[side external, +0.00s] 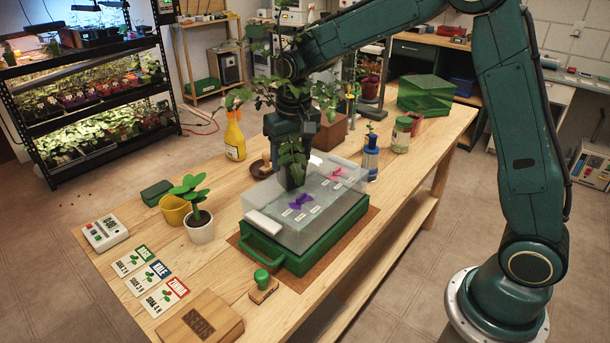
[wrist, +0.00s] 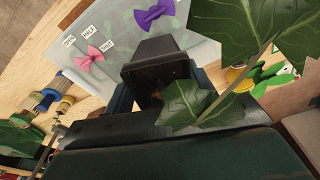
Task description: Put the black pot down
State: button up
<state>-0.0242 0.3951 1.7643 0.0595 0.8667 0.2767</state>
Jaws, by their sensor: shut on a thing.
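The black pot (wrist: 158,75) is a small square pot with dark soil inside, seen at the middle of the wrist view. My gripper (wrist: 158,98) is shut on it. In the side view my gripper (side external: 293,150) points down over the seedling tray, with green leaves around it that hide most of the fingers and the pot. A tall leafy plant surrounds my wrist, and large leaves cover the right of the wrist view. The pot is over the clear cover (side external: 318,205) of the green tray (side external: 300,258); I cannot tell whether they touch.
A purple bow (side external: 299,201), a pink bow (side external: 332,174) and small labels show at the cover. A white pot with a plant (side external: 200,228), a yellow spray bottle (side external: 234,138), a blue bottle (side external: 370,160) and a stamp (side external: 263,286) stand around the tray. The front-left table has bare wood.

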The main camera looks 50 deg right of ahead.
jog(key=shift+w, duration=0.15)
jog(key=w+a+r+n, duration=0.1)
jog(key=w+a+r, duration=0.1)
jog(key=w, duration=0.4)
jog(key=w+a+r+n, duration=0.2)
jog(key=w+a, duration=0.1)
jog(key=w, duration=0.3)
jog(key=shift+r, duration=0.2)
notch_tip(320, 180, down, 16)
dwell(0.6)
jog(key=shift+f, duration=2.05)
jog(key=shift+f, duration=0.15)
